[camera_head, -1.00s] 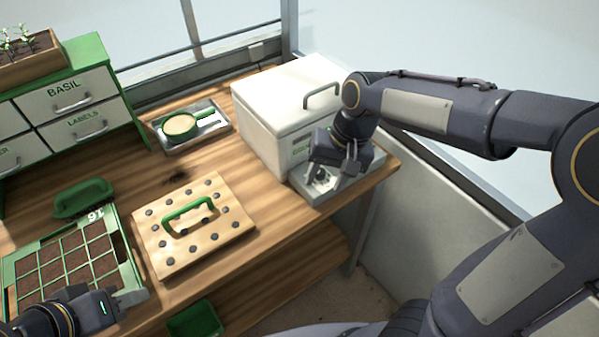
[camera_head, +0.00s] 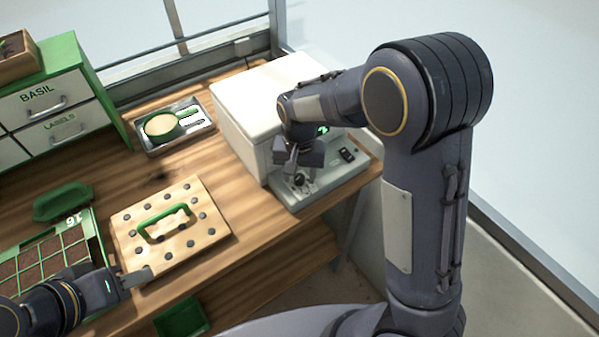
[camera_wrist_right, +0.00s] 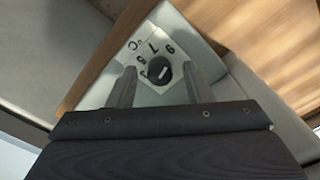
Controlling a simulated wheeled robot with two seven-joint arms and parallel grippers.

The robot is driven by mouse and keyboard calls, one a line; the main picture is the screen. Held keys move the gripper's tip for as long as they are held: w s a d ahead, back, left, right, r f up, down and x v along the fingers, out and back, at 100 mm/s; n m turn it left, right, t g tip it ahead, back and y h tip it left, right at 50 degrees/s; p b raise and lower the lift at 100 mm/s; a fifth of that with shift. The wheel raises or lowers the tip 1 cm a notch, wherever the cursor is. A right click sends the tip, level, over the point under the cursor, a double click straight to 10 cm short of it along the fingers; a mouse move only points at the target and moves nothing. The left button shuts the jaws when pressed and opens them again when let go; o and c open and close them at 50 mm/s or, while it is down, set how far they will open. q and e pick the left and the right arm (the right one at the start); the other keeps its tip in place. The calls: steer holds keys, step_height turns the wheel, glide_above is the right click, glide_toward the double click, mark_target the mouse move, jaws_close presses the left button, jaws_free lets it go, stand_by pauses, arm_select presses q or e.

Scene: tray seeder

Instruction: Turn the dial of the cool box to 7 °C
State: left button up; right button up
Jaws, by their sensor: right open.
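The white cool box (camera_head: 238,118) stands at the back right of the bench, with a grey control panel (camera_head: 325,184) along its front. Its small black dial (camera_head: 299,180) is on the panel. In the right wrist view the dial (camera_wrist_right: 160,73) has a white mark and is ringed by dark numbers, but I cannot read its setting surely. My right gripper (camera_head: 290,162) is open above the panel. In the wrist view its two fingers (camera_wrist_right: 158,72) appear on either side of the dial; contact cannot be told. My left gripper (camera_head: 138,279) is beside the seed tray.
The bench's front edge is close to the panel.

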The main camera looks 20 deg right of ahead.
steer(key=shift+f, duration=0.1)
steer(key=c, duration=1)
steer(key=n, duration=0.5)
steer(key=shift+n+b, duration=0.3)
steer(key=shift+b, duration=0.05)
steer(key=shift+n, duration=2.1)
steer(key=o, duration=1)
